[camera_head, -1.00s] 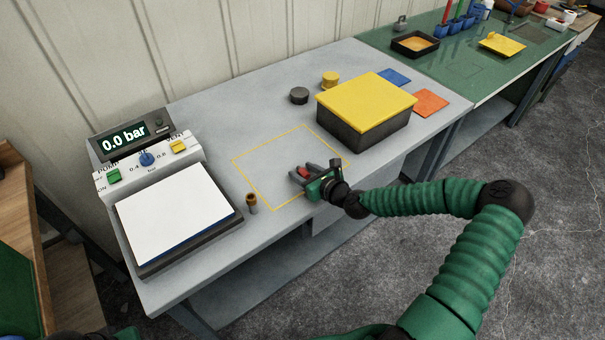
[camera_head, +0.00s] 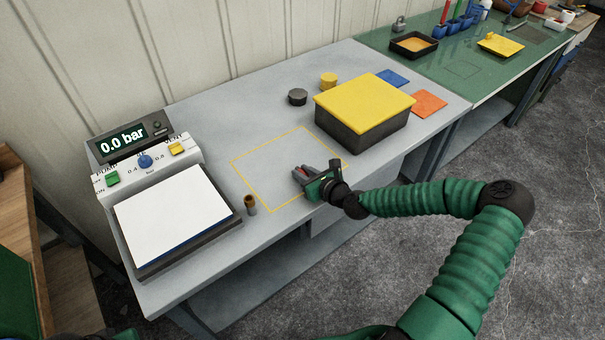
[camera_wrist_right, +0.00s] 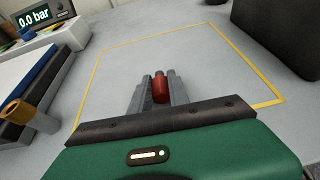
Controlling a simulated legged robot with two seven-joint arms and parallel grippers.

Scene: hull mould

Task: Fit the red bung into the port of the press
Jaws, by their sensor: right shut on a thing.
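The red bung (camera_wrist_right: 160,89) is held upright between the two grey fingers of my right gripper (camera_wrist_right: 159,80), low over the yellow-outlined square. In the head view the right gripper (camera_head: 303,174) nearly hides it. The press appears to be the unit with the 0.0 bar display (camera_head: 122,142) and a white-topped plate (camera_head: 172,216) at the left. A short upright grey stub with a brown top (camera_head: 250,204) stands by the plate's right edge, left of my gripper. It also shows at the left in the wrist view (camera_wrist_right: 17,112). I cannot tell whether it is the port. My left gripper is out of view.
A dark box with a yellow lid (camera_head: 365,102) stands behind and right of my gripper. A black knob (camera_head: 297,97), a yellow one (camera_head: 329,81), and blue (camera_head: 393,78) and orange (camera_head: 429,104) squares lie around it. The outlined square (camera_head: 270,160) is otherwise clear.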

